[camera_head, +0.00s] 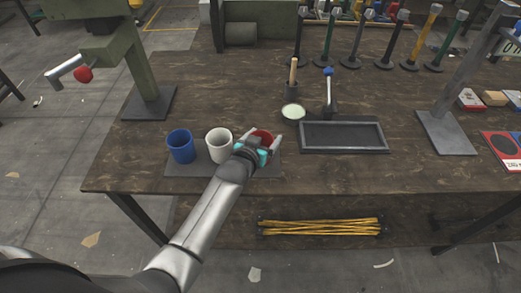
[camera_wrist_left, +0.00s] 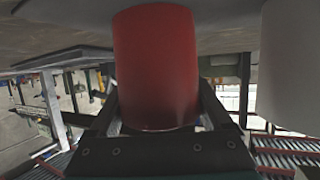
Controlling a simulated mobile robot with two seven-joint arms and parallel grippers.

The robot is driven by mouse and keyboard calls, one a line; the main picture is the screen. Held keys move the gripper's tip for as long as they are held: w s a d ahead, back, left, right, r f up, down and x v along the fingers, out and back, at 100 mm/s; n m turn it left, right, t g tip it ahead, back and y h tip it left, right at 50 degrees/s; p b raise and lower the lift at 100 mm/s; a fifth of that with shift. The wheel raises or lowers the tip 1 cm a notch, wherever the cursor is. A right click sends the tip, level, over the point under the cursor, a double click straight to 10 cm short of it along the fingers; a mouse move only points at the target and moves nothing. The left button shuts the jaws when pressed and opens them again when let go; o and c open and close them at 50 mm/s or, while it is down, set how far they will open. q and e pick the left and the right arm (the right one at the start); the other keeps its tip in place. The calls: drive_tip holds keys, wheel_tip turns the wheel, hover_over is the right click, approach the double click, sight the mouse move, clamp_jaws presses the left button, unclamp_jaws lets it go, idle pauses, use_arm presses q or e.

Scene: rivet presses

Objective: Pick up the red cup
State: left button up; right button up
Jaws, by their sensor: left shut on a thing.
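The red cup (camera_head: 262,135) stands at the right end of a row of cups on a dark mat (camera_head: 184,172) near the table's front edge. My left gripper (camera_head: 262,146) is at the red cup and shut on it, its fingers on either side. In the left wrist view the red cup (camera_wrist_left: 156,65) fills the middle, between the two fingers (camera_wrist_left: 158,120). The head view does not clearly show whether the cup touches the mat, as the gripper hides its lower part. My right gripper is not in view.
A white cup (camera_head: 219,146) stands close to the left of the red cup, with a blue cup (camera_head: 181,147) beyond it. A dark tray (camera_head: 343,137) lies to the right.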

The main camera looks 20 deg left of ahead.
use_arm(q)
drive_tip(key=c, duration=0.3)
wheel_tip(320, 180, up, 20)
drive_tip(key=p, duration=0.5)
drive_tip(key=shift+p, duration=0.35)
